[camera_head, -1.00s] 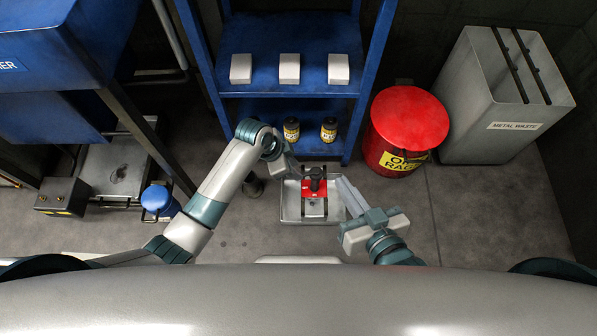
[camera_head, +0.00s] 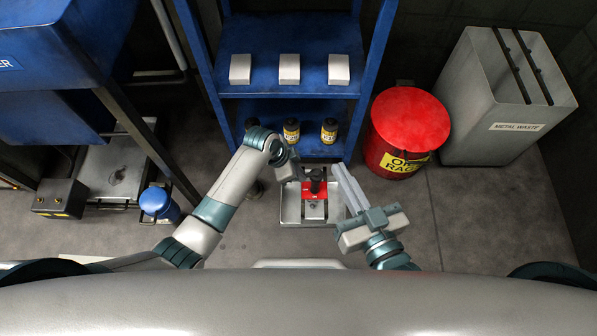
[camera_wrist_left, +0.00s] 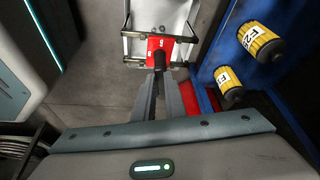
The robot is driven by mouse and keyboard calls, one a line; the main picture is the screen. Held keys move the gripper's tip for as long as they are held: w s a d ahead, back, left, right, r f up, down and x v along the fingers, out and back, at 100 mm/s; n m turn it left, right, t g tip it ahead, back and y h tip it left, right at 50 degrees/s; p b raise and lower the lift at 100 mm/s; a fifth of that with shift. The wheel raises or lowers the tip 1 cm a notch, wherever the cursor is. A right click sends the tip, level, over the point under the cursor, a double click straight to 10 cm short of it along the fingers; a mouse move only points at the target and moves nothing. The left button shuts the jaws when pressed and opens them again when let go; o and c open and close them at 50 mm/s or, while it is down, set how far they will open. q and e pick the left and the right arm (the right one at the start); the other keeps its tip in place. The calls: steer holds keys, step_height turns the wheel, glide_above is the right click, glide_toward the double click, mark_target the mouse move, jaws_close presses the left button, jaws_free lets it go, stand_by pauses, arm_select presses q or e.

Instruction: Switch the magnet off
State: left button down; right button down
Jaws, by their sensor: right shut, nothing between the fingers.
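The magnet is a red block (camera_head: 314,188) with a black knob (camera_head: 315,174) on top, in a pale metal tray (camera_head: 290,214) on the floor. In the left wrist view the red block (camera_wrist_left: 158,44) lies just beyond the fingertips. My left gripper (camera_head: 298,176) reaches in beside the knob from the left. Its fingertips (camera_wrist_left: 160,72) are close together near a dark part of the magnet; contact and the finger gap are unclear. My right gripper (camera_head: 347,188) is shut and empty, just right of the tray.
A red waste can (camera_head: 410,120) and a grey metal bin (camera_head: 490,130) stand at right. A blue jug (camera_head: 156,202) is at left. Floor right of my right gripper is clear.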

steer(key=shift+f, duration=0.1)
arm_select(q)
steer(key=w+m, duration=0.1)
steer(key=m+g+p, duration=0.1)
steer(key=m, duration=0.1)
steer(key=shift+w+a, duration=0.15)
steer(key=shift+w, duration=0.2)
arm_select(e)
steer(key=f+g, duration=0.1)
steer(key=f, duration=0.1)
steer(key=s+d+f+g, duration=0.1)
steer(key=shift+d+f+g+h, duration=0.1)
steer(key=shift+f+g+h, duration=0.2)
steer(key=shift+f, duration=0.1)
arm_select(q)
steer(key=c, duration=1.8)
jaws_free()
steer(key=shift+r, duration=0.1)
